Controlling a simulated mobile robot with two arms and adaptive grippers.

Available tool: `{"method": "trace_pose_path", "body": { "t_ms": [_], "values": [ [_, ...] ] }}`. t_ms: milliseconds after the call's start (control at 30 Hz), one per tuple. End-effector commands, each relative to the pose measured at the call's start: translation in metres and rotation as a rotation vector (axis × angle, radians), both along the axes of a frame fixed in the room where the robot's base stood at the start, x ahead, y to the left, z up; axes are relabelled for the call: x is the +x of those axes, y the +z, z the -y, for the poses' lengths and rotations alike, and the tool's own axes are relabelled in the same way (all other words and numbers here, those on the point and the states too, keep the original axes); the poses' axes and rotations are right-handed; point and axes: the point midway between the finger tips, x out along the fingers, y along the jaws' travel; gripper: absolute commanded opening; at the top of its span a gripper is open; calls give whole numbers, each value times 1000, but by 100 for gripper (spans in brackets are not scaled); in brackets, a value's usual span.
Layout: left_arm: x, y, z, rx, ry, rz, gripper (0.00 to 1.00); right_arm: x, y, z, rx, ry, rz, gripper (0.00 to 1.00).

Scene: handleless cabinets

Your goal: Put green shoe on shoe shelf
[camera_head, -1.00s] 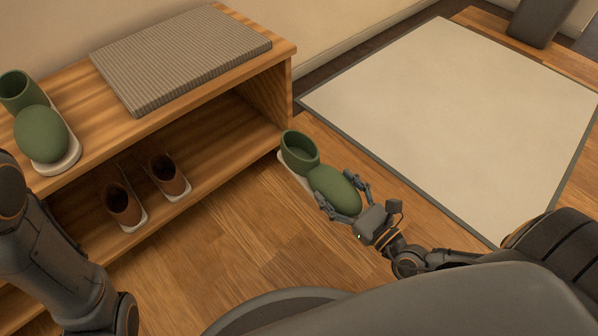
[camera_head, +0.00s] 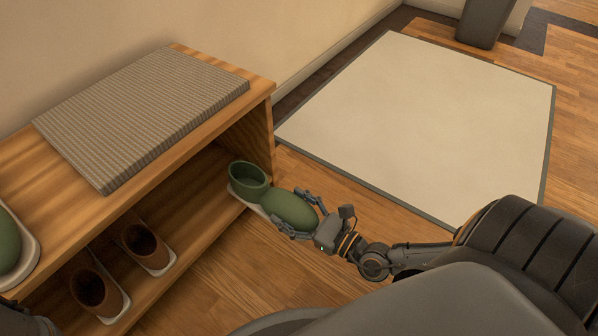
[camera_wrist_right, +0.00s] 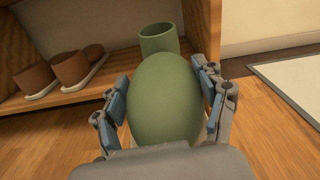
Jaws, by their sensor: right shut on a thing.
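A green shoe (camera_head: 289,209) with a white sole is held by its toe in my right gripper (camera_head: 303,215). Its open heel end points at the right opening of the wooden shoe shelf (camera_head: 262,95). The right wrist view shows the fingers on both sides of the green toe (camera_wrist_right: 165,100). I cannot tell whether the heel is over the lower board or just in front of it. Another green shoe (camera_head: 6,243) sits on the shelf top at the left edge, partly cut off.
Two brown shoes, one here (camera_head: 146,246) and one here (camera_head: 95,290), stand on the lower shelf board, left of the held shoe. A ribbed grey cushion (camera_head: 145,110) lies on the shelf top. A pale mat (camera_head: 425,115) covers the floor to the right.

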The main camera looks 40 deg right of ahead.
Motion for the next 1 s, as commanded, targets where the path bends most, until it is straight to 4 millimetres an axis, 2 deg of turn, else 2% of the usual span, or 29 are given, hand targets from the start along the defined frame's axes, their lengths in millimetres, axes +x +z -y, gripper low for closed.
{"method": "trace_pose_path", "body": {
  "t_ms": [1000],
  "values": [
    [0, 2, 0, 1, 0, 0, 63, 116, -1, -42, 1, -1, 4, 29]
  ]
}}
